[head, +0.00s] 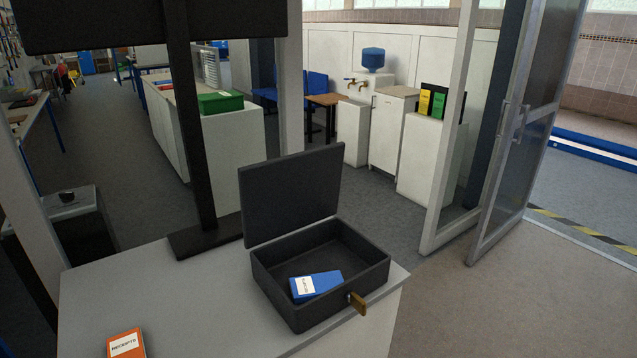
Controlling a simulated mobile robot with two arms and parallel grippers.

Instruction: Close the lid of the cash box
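The dark grey cash box (322,268) sits near the right front part of a light grey counter. Its lid (291,193) stands open, close to upright, hinged along the back edge. A blue booklet with a white label (318,284) lies inside the box, below the rim. A brass-coloured latch or lock (357,303) is on the box's front right side. Neither of my grippers shows in the head view.
The light grey counter (165,296) has free room left of the box. An orange receipts booklet (126,343) lies at its front left. A black stand (205,236) with a dark panel (150,22) rises behind the box, left of the lid.

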